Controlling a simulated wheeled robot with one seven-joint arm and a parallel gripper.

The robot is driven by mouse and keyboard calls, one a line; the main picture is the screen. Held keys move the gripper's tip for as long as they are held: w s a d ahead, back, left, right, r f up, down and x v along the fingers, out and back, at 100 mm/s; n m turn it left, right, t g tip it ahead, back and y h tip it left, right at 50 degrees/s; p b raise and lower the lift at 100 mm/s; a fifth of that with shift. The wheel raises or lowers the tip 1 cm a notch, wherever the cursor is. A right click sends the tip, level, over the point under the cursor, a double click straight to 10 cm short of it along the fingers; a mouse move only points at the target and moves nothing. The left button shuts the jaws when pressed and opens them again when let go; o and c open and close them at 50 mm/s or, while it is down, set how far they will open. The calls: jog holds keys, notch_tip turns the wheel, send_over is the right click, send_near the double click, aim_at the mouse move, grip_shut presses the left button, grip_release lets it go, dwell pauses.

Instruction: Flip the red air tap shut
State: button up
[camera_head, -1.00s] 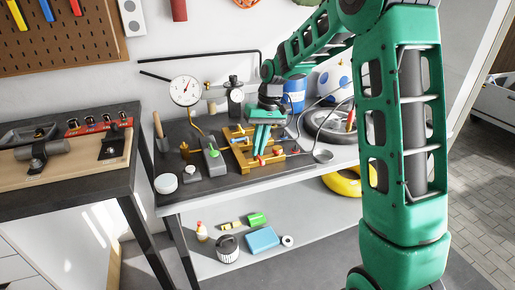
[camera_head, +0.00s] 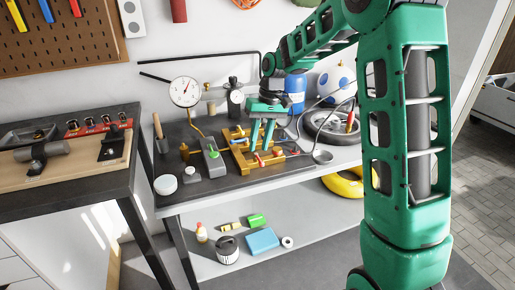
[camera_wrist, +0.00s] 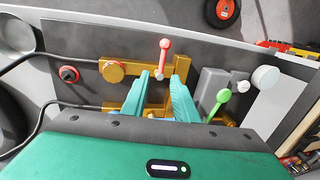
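The red tap lever (camera_wrist: 165,48) sticks out from a yellow-brass fixture (camera_wrist: 130,67) in the wrist view, its pale pivot end between and just beyond my fingertips. In the head view the red lever (camera_head: 260,161) shows small at the front of the yellow fixture (camera_head: 239,160). My gripper (camera_wrist: 161,74) is open, one finger on each side of the lever's line, with a gap between them. It points down over the fixture in the head view (camera_head: 261,148). I cannot tell whether a finger touches the lever.
A green-handled lever (camera_wrist: 217,104) on a grey block stands beside the fixture. A red knob (camera_wrist: 68,74) and a black hose lie on the other side. A dial gauge (camera_head: 185,90) and a blue can (camera_head: 295,92) stand behind. The lower shelf holds several small items.

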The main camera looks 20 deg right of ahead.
notch_tip(320, 180, up, 8)
jog(key=d, duration=0.1)
jog(key=shift+d+r, duration=0.25)
jog(key=shift+d, duration=0.1)
jog(key=shift+w, duration=0.1)
jog(key=s+d+m, duration=0.1)
jog(key=s+d, duration=0.2)
jog(key=s, duration=0.3)
jog(key=s+d+m+h, duration=0.1)
jog(key=s+d, duration=0.2)
jog(key=s, duration=0.3)
jog(key=s+d+m, duration=0.1)
jog(key=s+d, duration=0.1)
jog(key=s, duration=0.4)
jog(key=s+d+f+m, duration=0.1)
jog(key=s+d+f, duration=0.1)
jog(key=s, duration=0.8)
jog(key=s+d+f+m+h, duration=0.1)
jog(key=s+d+f+m, duration=0.1)
jog(key=s, duration=0.9)
jog(key=shift+f+m, duration=0.3)
jog(key=shift+f, duration=0.4)
jog(key=shift+w, duration=0.2)
